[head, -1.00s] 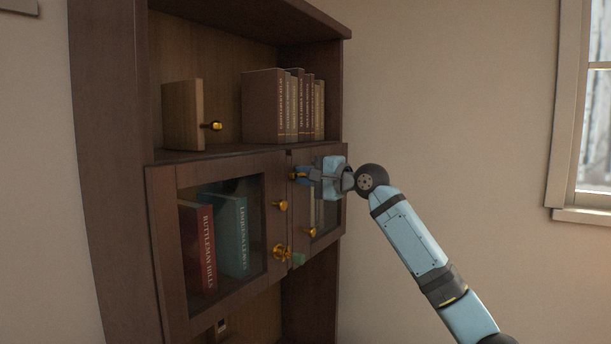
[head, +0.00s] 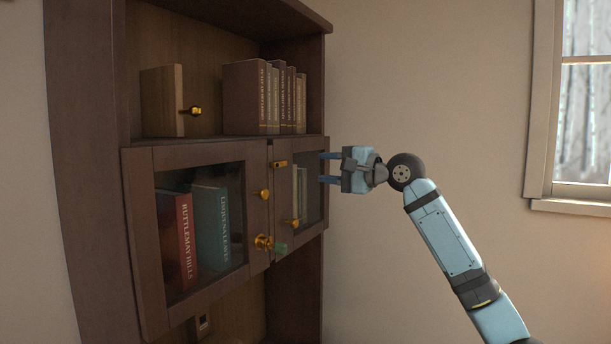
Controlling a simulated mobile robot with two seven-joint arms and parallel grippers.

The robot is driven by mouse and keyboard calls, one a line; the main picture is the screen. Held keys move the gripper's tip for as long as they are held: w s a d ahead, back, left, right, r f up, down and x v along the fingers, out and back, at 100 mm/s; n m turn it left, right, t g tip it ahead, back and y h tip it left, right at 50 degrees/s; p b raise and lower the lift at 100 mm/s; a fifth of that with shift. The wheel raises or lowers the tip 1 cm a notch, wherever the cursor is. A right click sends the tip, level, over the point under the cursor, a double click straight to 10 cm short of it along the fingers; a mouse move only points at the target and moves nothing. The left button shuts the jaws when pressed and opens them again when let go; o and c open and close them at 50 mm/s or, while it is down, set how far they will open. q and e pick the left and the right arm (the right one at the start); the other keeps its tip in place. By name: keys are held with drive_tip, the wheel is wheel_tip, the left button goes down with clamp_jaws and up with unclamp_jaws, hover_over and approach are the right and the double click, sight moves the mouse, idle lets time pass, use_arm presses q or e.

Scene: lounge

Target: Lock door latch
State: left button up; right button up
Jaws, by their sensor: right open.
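A small gold latch (head: 280,164) sits near the top of the right glass door (head: 284,205) of the dark wood cabinet and lies about level. My left gripper is not in view.
Gold knobs are on the left door (head: 264,194) and right door (head: 291,223). A gold fitting (head: 263,242) with a green piece (head: 280,248) sits lower. Books (head: 243,95) stand on the upper shelf. The wall on the right is bare up to the window (head: 585,110).

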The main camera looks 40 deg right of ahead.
drive_tip(key=v, duration=0.3)
drive_tip(key=shift+b, duration=0.3)
